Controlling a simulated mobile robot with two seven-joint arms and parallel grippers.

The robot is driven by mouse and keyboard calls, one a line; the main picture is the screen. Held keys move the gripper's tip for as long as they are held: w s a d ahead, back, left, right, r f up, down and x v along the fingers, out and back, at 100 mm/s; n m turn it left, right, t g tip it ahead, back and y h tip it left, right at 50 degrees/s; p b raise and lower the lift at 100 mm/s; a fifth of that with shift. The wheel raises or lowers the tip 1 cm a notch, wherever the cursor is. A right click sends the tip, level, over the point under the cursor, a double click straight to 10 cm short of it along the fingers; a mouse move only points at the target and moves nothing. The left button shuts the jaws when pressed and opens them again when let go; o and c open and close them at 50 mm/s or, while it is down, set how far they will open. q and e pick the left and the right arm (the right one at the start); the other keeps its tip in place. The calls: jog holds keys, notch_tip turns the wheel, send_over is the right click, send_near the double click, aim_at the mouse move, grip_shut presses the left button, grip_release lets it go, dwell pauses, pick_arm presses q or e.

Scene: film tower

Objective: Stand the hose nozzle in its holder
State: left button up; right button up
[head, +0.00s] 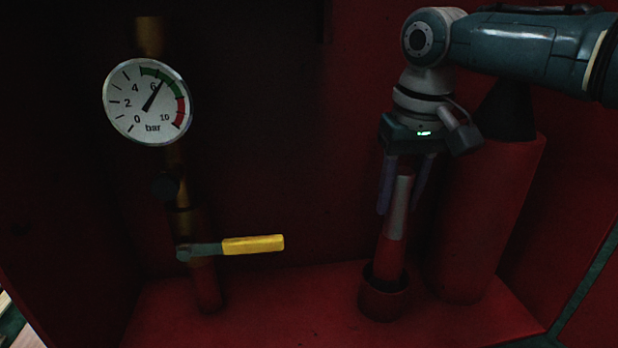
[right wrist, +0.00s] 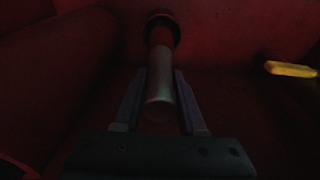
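The hose nozzle (head: 396,220) is a red tube with a grey band. It stands nearly upright, leaning slightly in the picture, with its lower end inside the round red holder (head: 382,304) on the cabinet floor. My right gripper (head: 404,206) points down over it, one finger on each side of the nozzle's upper part. The fingers look open, with a gap showing beside the nozzle. In the right wrist view the nozzle (right wrist: 160,88) lies between the two fingers (right wrist: 160,74), and the holder (right wrist: 162,24) is at its far end. My left gripper is not in view.
A red extinguisher-like cylinder (head: 484,220) stands close right of the holder. At left are a pressure gauge (head: 148,102) on a brass pipe and a yellow valve handle (head: 252,245). The cabinet floor (head: 290,300) between valve and holder is clear. Dark red walls enclose the space.

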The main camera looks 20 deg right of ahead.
jog(key=o, duration=0.4)
jog(key=shift+r, duration=0.1)
jog(key=r, duration=0.4)
jog(key=s+r, duration=0.1)
jog(key=r, duration=0.7)
jog(key=shift+s+a, duration=0.25)
jog(key=shift+s, duration=0.1)
